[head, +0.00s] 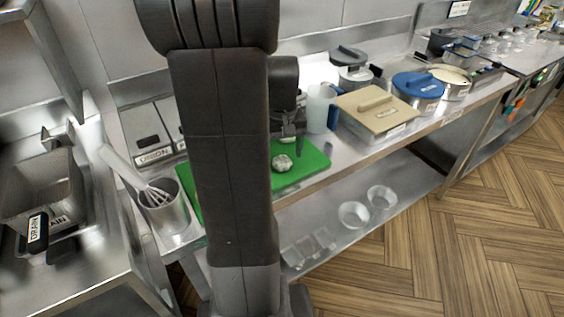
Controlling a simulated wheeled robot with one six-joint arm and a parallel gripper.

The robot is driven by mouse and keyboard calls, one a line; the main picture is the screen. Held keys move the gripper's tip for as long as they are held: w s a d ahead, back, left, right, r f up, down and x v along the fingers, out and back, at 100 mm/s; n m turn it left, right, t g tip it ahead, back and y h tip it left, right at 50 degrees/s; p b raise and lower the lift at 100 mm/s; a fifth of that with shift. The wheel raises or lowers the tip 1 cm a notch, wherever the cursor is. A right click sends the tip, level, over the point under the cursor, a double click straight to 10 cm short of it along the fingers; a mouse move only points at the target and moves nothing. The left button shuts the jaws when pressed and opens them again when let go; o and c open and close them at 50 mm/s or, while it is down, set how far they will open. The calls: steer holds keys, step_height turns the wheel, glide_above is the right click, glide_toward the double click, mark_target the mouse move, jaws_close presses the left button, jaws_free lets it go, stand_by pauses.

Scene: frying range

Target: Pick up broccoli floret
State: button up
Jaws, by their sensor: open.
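A small pale green and whitish lump (282,162), which looks like the broccoli floret, lies on a green cutting board (312,164) on the steel counter. It is too small to make out in detail. My gripper (291,146) is above and very near it, pointing down. The gripper is dark and open, and nothing shows between its fingers. I cannot tell how high it is above the lump. My arm hides the middle of the board.
A clear jug (319,108) and a tan-lidded container (376,113) stand close to the right of my gripper. A steel pot holding a whisk (164,212) stands left of the board. Bowls (354,214) sit on the lower shelf.

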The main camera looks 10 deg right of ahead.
step_height(320, 180, down, 2)
steer(key=shift+f, duration=0.1)
steer(key=c, duration=0.8)
steer(key=shift+c, duration=0.2)
